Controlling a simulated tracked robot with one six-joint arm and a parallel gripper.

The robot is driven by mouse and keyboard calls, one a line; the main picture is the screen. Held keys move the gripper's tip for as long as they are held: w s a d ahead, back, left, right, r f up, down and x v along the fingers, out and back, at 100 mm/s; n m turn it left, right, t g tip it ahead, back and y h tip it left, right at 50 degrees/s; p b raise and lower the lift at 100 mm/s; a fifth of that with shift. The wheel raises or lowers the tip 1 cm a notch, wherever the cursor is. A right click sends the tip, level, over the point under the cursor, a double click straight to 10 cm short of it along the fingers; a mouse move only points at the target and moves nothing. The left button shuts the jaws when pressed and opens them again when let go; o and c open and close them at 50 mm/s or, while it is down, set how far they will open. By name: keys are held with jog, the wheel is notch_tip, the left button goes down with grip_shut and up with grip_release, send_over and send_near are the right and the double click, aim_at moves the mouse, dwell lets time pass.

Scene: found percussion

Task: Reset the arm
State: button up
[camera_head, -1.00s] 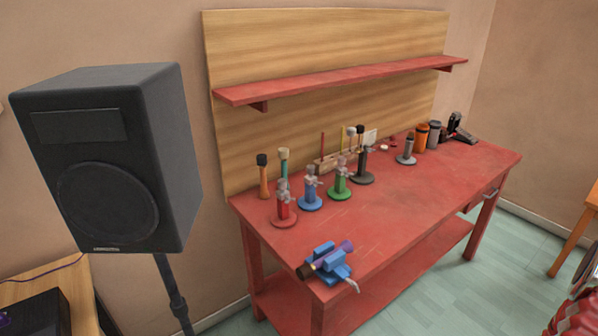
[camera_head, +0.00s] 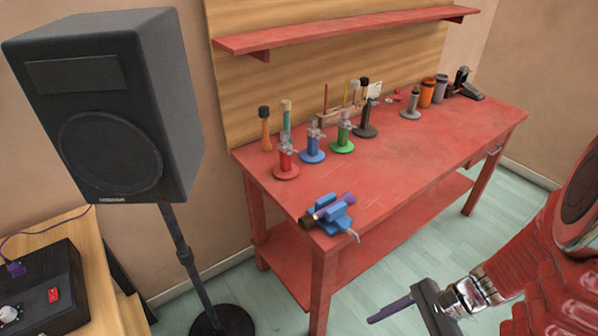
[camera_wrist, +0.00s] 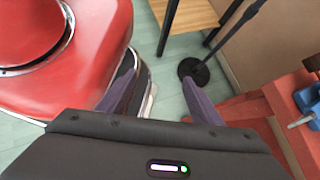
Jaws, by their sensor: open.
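My gripper (camera_head: 392,312) shows at the lower right of the head view, in front of the red workbench (camera_head: 400,180) and over the floor. In the wrist view my gripper (camera_wrist: 160,103) has its two purple-grey fingers spread wide apart. It is open, with nothing between the fingers but floor beyond. It is apart from the bench, which shows at the right of the wrist view.
A blue vise (camera_head: 330,213) sits on the bench's near corner. Several coloured stands, including a red one (camera_head: 286,163), and mallets line the bench. A black speaker (camera_head: 105,110) on a pole stands left, beside a wooden table (camera_head: 105,290). Floor in front is clear.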

jog(key=w+d+r+n+t+h, duration=0.2)
jog(key=d+r+n+h, duration=0.1)
jog(key=r+n+h, duration=0.75)
jog(key=a+r+n+t+y, duration=0.1)
jog(key=a+r+n+t, duration=0.3)
jog(key=r, duration=0.8)
jog(key=shift+w+a+n+t, duration=0.25)
jog(key=shift+a+n, duration=0.4)
jog(key=shift+a, duration=0.45)
jog(key=shift+s+f, duration=0.1)
